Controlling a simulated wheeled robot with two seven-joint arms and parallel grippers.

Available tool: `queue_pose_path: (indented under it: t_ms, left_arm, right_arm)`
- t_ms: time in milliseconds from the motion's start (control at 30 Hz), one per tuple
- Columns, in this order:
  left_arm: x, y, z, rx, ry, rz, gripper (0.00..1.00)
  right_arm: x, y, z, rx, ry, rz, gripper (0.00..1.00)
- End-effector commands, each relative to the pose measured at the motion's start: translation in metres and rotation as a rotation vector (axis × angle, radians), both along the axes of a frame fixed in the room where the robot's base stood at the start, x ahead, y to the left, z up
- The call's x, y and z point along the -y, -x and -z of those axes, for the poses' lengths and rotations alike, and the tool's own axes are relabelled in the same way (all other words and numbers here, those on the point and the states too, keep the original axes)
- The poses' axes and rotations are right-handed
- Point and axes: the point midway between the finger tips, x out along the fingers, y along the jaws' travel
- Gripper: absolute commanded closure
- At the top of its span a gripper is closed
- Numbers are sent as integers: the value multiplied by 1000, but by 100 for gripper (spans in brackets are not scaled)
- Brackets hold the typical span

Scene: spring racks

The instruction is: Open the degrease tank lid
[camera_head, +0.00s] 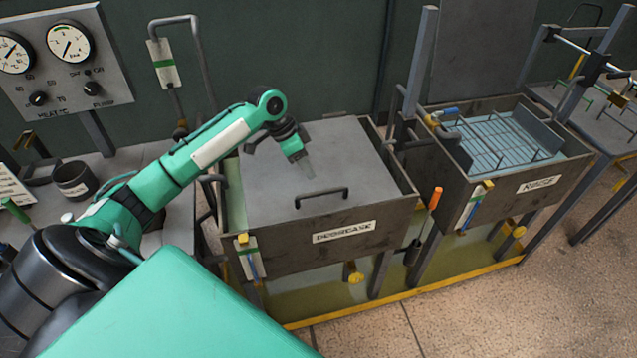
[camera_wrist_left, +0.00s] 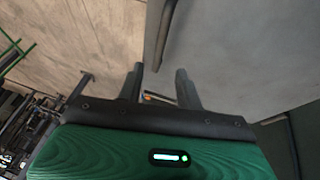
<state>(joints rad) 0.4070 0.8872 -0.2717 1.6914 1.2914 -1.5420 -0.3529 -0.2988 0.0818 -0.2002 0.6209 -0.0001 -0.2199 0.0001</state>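The degrease tank (camera_head: 330,247), a dark metal tank labelled DEGREASE, stands in the middle of the head view. Its flat grey lid (camera_head: 345,160) lies over most of the top, with a strip along the left side uncovered. A dark bar handle (camera_head: 321,190) is on the lid near the front edge. My left gripper (camera_head: 303,168) is over the lid, behind and slightly left of the handle, and holds nothing visible. In the left wrist view the two fingers (camera_wrist_left: 160,82) are apart, with the lid (camera_wrist_left: 235,50) and part of the handle (camera_wrist_left: 168,28) beyond them. My right gripper is out of view.
The rinse tank (camera_head: 535,187) with a wire rack (camera_head: 500,140) stands to the right. A gauge panel (camera_head: 62,62) and a dark cup (camera_head: 74,180) are at left. An orange-handled tool (camera_head: 435,199) hangs between the tanks. Open floor (camera_head: 470,315) lies at the front right.

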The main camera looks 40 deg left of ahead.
Motion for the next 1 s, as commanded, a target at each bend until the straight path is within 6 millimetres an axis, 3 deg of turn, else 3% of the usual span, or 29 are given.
queue_pose_path:
  t_ms: [200,400,800,833,1000]
  left_arm:
    - [18,-8,40,-4,2,-1,64]
    - [28,-12,65,-1,1,-1,64]
    - [31,-14,74,0,-1,-1,64]
    - [31,-14,74,0,-1,-1,66]
    - [31,-14,74,0,-1,-1,99]
  right_arm:
    - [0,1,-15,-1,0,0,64]
    - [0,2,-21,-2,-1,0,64]
    - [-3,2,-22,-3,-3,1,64]
    - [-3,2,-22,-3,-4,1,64]
    - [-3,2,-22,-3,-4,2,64]
